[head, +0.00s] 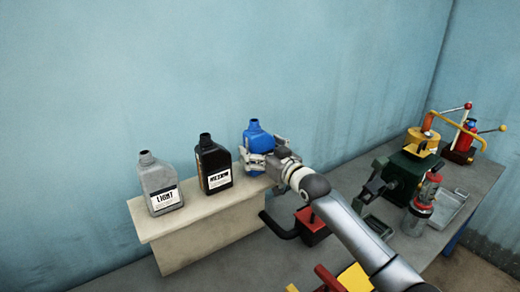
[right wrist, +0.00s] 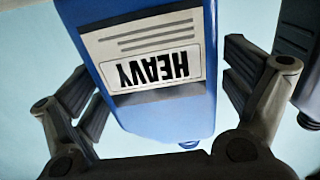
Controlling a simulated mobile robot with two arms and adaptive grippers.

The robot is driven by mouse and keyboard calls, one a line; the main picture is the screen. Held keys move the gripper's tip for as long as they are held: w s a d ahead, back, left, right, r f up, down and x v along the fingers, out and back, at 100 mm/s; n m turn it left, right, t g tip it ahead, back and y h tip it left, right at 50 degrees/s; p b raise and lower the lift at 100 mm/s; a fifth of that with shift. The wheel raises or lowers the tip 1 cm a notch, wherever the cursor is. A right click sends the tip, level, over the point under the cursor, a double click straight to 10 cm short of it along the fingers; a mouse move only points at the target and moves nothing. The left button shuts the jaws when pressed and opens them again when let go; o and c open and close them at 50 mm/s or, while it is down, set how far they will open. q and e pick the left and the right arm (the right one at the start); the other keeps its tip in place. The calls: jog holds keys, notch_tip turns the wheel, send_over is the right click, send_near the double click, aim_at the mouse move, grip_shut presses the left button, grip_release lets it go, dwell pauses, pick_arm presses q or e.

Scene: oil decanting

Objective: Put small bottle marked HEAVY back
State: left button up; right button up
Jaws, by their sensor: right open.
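The small blue bottle marked HEAVY (head: 257,137) stands at the right end of the raised beige shelf (head: 190,218), in line with the other bottles. In the right wrist view the blue bottle (right wrist: 190,112) fills the middle, its HEAVY label upside down. My right gripper (head: 263,160) is at the bottle, hiding its label and lower part in the head view. In the right wrist view the right gripper's fingers (right wrist: 160,95) are spread on both sides of the bottle, with gaps between pads and bottle. My left gripper is not in view.
A black MEDIUM bottle (head: 213,165) stands close left of the blue one, and a grey LIGHT bottle (head: 160,185) farther left. A green vise (head: 400,172), a red-and-clear jar (head: 420,205) and other tools crowd the bench at right. A blue wall stands behind.

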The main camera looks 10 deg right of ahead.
jog(key=shift+r, duration=0.25)
jog(key=shift+s+d+f, duration=0.1)
jog(key=shift+s+f, duration=0.05)
jog(key=shift+f, duration=0.1)
jog(key=b+v, duration=0.3)
jog(key=v, duration=0.8)
jog(key=shift+s, duration=0.3)
jog(key=shift+d, duration=0.1)
